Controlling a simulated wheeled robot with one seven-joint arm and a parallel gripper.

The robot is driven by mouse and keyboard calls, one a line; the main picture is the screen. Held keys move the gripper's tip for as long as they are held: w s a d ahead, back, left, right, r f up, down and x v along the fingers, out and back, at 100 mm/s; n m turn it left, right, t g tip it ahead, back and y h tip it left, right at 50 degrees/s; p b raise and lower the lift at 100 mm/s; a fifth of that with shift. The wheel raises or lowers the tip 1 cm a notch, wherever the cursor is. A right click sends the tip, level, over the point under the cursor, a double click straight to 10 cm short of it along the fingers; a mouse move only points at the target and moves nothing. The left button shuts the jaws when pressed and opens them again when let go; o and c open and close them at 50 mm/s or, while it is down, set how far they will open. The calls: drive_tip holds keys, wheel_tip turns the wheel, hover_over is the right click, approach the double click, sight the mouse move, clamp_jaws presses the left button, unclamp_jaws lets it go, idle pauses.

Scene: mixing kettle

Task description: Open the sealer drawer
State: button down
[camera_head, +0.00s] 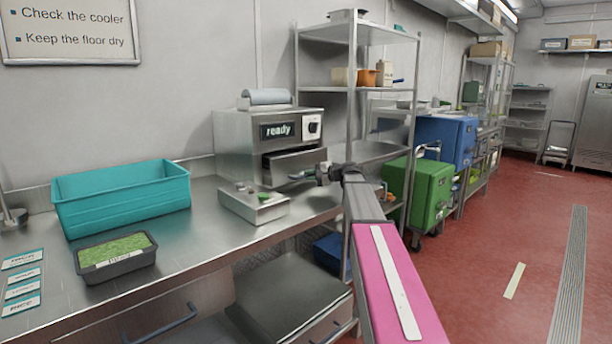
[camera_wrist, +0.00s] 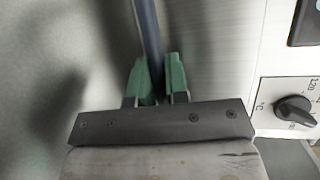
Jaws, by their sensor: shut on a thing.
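The sealer (camera_head: 235,140) is a steel box on the counter with a "ready" display and a dial. Its drawer (camera_head: 295,164) sticks out from the lower front, with a dark gap above it. My gripper (camera_head: 310,174) is at the drawer's front. In the wrist view, my gripper's green fingers (camera_wrist: 157,80) are shut on a dark bar, the drawer handle (camera_wrist: 148,35). The sealer's dial (camera_wrist: 295,110) shows at the right of that view. How far the drawer is out at its far side is hidden.
A teal bin (camera_head: 122,198) and a dark tray of green food (camera_head: 116,268) stand to the left. A steel shelf rack (camera_head: 354,90) stands behind my arm.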

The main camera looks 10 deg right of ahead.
drive_tip(key=s+d, duration=0.3)
drive_tip(key=s, duration=0.2)
drive_tip(key=s+d, duration=0.4)
drive_tip(key=s, duration=0.1)
drive_tip(key=s+d, duration=0.3)
drive_tip(key=s, duration=0.3)
drive_tip(key=shift+s+d, duration=0.1)
drive_tip(key=shift+d, duration=0.3)
drive_tip(key=c, duration=1.1)
unclamp_jaws()
drive_tip(key=shift+c, duration=0.2)
drive_tip(key=v, duration=1)
drive_tip(key=shift+s+d, duration=0.2)
drive_tip(key=shift+d, duration=0.15)
